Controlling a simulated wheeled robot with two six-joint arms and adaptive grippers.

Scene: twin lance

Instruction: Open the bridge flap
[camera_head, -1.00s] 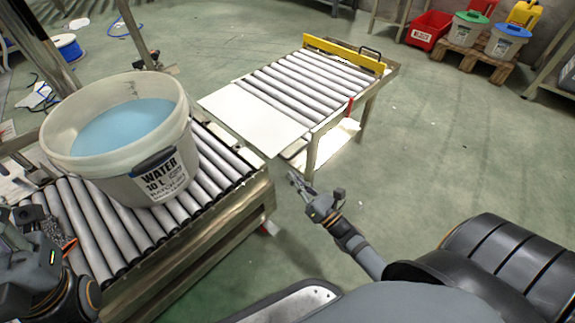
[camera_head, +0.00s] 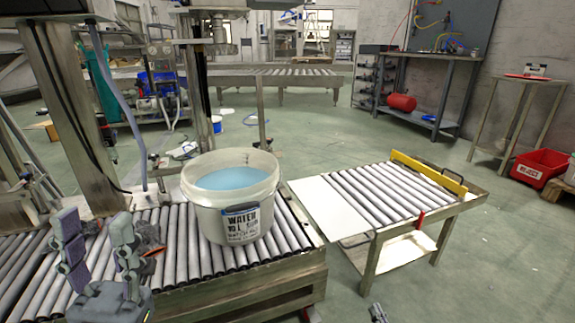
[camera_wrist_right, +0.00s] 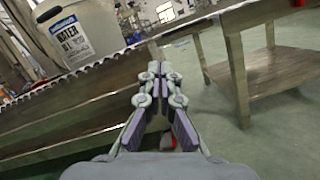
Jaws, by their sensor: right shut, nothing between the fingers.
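A flat white panel (camera_head: 328,207), which looks like the bridge flap, lies level between the small roller cart (camera_head: 455,207) and the end of the roller conveyor (camera_head: 318,262). I cannot tell whether its near edge touches the conveyor. A dark handle (camera_head: 355,241) shows below its front side. My left gripper (camera_head: 95,222) is open and empty above the conveyor's left part, far from the panel. My right gripper (camera_head: 376,308) is at the bottom edge, in front of the cart and apart from the panel. In the right wrist view its fingers (camera_wrist_right: 155,70) are shut and empty.
A white bucket of blue water (camera_head: 233,212) stands on the conveyor near its right end. A yellow stop bar (camera_head: 428,172) crosses the cart's far end. A red bin (camera_head: 540,167) and a workbench (camera_head: 430,100) stand behind. The floor right of the cart is clear.

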